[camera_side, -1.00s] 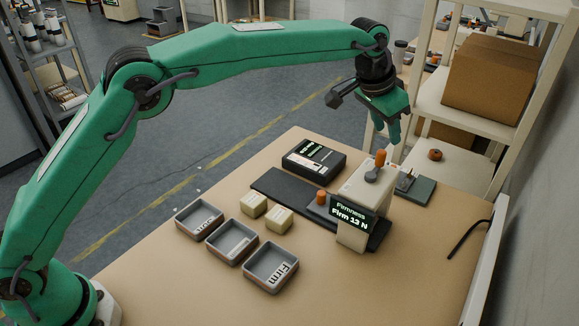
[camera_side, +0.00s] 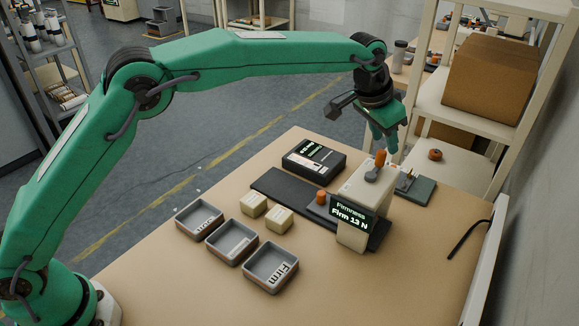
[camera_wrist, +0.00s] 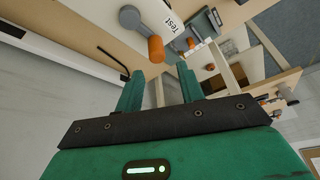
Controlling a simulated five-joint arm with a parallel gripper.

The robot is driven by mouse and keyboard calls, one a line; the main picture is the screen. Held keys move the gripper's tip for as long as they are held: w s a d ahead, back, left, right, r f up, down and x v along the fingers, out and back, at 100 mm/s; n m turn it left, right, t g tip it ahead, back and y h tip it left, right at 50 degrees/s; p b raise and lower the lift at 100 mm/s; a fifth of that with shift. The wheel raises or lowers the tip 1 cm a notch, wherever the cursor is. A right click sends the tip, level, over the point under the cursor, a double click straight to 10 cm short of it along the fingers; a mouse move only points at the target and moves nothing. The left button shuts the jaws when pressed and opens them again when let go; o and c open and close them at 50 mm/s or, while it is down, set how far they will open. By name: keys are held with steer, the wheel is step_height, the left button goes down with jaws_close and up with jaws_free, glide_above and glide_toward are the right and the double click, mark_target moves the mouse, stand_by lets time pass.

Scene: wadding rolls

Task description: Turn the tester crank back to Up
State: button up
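The tester (camera_side: 351,236) is a pale upright block with a dark display reading "Firmness Firm 13 N". Its crank has a grey hub and arm with an orange handle (camera_side: 380,158), on top of the block. In the wrist view the orange handle (camera_wrist: 156,49) lies just beyond my fingertips, roughly between their lines, and a "Test" label is beside the crank. My gripper (camera_side: 386,147) is above and right beside the handle, fingers pointing down. In the wrist view my gripper (camera_wrist: 160,72) is open, with nothing between its fingers. I cannot tell whether a finger touches the handle.
Two cream wadding pieces (camera_side: 278,219) sit beside a dark mat (camera_side: 279,189). Three grey trays stand in front, one labelled "Firm" (camera_side: 270,267). A black device (camera_side: 314,160) is behind. A shelf with a cardboard box (camera_side: 497,83) rises at the right. The front table is clear.

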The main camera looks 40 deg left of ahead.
mark_target(382, 151)
steer(key=shift+f, duration=0.15)
steer(key=shift+w+d+f, duration=0.1)
steer(key=shift+f, duration=0.95)
steer(key=shift+w+f, duration=0.1)
steer(key=shift+f, duration=0.95)
steer(key=shift+c, duration=0.2)
steer(key=c, duration=0.6)
steer(key=shift+s+a, duration=0.25)
steer(key=shift+a, duration=0.4)
steer(key=shift+s+a, duration=0.25)
steer(key=shift+a, duration=0.35)
steer(key=shift+c, duration=0.2)
